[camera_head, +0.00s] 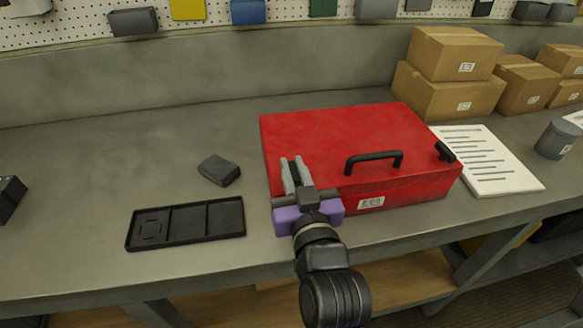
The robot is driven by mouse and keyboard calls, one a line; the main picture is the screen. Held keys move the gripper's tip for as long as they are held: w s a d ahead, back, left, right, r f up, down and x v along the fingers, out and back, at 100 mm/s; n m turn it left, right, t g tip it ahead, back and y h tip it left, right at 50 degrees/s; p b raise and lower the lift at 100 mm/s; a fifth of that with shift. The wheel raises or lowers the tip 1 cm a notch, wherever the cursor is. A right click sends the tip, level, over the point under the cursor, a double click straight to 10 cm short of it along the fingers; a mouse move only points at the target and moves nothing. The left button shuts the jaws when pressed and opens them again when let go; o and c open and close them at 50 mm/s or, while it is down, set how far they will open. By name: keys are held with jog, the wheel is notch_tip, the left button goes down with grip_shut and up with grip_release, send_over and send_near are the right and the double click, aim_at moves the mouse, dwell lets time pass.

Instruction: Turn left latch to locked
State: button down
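A red toolbox (345,138) sits closed on the grey workbench, with a black carrying handle (374,158) near its front edge. A black latch (445,152) shows at the right front corner of the lid. The left latch cannot be made out; my gripper covers the left front part of the box. My gripper (292,162), with grey fingers and a purple body, is over that part, fingers pointing away from me. The two fingers are close together with a narrow gap. Whether they hold or touch anything is hidden.
A black divided tray (186,224) and a dark grey block (219,170) lie left of the toolbox. A printed sheet (485,160), a grey cup (557,139) and cardboard boxes (450,75) are to the right. The bench (80,160) is mostly clear at left.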

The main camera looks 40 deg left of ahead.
jog(key=shift+f+n+g+y+b, duration=0.15)
jog(key=shift+n+g+y+b, duration=0.2)
jog(key=shift+b, duration=0.35)
jog(key=shift+f+n+g+y+b, duration=0.1)
jog(key=shift+n+g+y+b, duration=0.2)
jog(key=shift+g+b, duration=0.5)
jog(key=n+g+y+b, duration=0.1)
jog(key=n+g+b, duration=0.1)
jog(key=b, duration=0.2)
jog(key=n+g+y+b, duration=0.1)
jog(key=n+g+b, duration=0.1)
jog(key=g+b, duration=0.1)
jog(key=shift+f+b, duration=0.2)
jog(key=shift+b, duration=0.5)
jog(key=n+g+y+b, duration=0.1)
jog(key=n+g+b, duration=0.1)
jog(key=g+b, duration=0.1)
jog(key=shift+r+g+b, duration=0.1)
jog(key=shift+g+b, duration=0.25)
jog(key=shift+b, duration=0.15)
jog(key=n+g+b, duration=0.1)
jog(key=g, duration=0.1)
jog(key=n+g+b, duration=0.2)
jog(key=shift+s+a+r+h, duration=0.1)
jog(key=shift+s+r+h, duration=0.05)
jog(key=shift+r+h, duration=0.1)
jog(key=shift+s+n+g, duration=0.1)
jog(key=shift+n+g, duration=0.15)
jog(key=shift+g, duration=0.25)
